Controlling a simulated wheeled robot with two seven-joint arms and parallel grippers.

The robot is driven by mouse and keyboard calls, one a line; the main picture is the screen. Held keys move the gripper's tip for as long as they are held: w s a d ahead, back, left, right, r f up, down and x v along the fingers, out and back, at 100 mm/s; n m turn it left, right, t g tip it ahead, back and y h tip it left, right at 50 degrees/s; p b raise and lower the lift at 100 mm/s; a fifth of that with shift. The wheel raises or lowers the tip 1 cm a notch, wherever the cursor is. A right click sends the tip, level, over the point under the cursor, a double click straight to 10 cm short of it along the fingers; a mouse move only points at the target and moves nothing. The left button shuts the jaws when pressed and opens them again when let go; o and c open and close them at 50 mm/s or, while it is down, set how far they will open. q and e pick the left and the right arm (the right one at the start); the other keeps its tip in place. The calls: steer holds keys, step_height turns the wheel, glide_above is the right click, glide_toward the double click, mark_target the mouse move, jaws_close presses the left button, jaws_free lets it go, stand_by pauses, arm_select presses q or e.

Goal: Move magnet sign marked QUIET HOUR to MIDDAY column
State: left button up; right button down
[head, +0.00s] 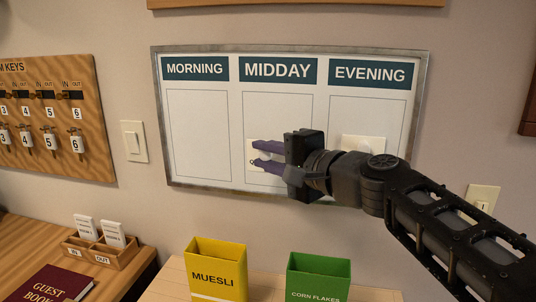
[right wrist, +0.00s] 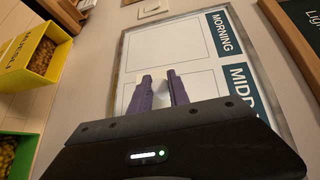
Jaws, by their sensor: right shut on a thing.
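The framed board (head: 205,170) hangs on the wall with MORNING, MIDDAY (head: 277,69) and EVENING headings. My right gripper (head: 254,154) reaches in from the right, its purple fingers over the lower part of the MIDDAY column. It is shut on a cream magnet sign (head: 251,146), at or very close to the board; contact is unclear. In the right wrist view, a pale bit of the sign (right wrist: 160,77) shows around the fingertips. Its lettering is not readable. Another cream sign (head: 367,144) is in the EVENING column, partly hidden behind my right arm. My left gripper is out of view.
A yellow MUESLI box (head: 217,255) and a green CORN FLAKES box (head: 320,272) stand below the board. A key board (head: 60,120) and a light switch (head: 133,141) are on the wall to the left. The MORNING column is empty.

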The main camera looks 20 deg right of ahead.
steer(key=shift+w+d, duration=0.1)
steer(key=shift+w+d+p, duration=0.2)
steer(key=shift+w+d, duration=0.7)
steer(key=shift+w, duration=0.3)
steer(key=shift+w+d+p, duration=0.2)
steer(key=shift+w+d, duration=0.65)
steer(key=shift+w, duration=0.3)
steer(key=shift+w+d, duration=0.1)
steer(key=shift+w, duration=0.05)
steer(key=shift+b, duration=0.35)
steer(key=c, duration=1.8)
jaws_free()
jaws_close()
